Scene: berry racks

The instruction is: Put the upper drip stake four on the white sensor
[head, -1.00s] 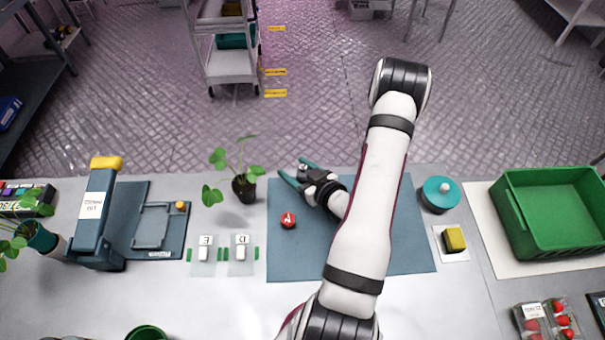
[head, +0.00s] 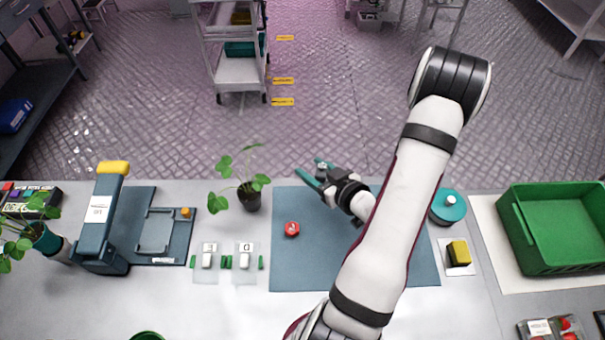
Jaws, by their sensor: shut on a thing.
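My gripper (head: 311,170) has teal fingers and is above the far part of the blue mat, pointing to the back left. It is shut on a small grey-and-dark piece (head: 322,169), mostly hidden by the fingers. I cannot read its mark, so I cannot tell if it is drip stake four. A round red piece (head: 292,229) with a white mark lies on the mat (head: 300,270), apart from the gripper. Two small white devices, a left one (head: 208,258) and a right one (head: 245,258), lie left of the mat with marked tags. I cannot tell which is the white sensor.
A potted plant (head: 250,197) stands left of the gripper at the bench's back edge. A blue-grey press (head: 100,225) is further left. A teal round container (head: 447,209), a yellow block (head: 459,253) and a green crate (head: 540,262) are to the right.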

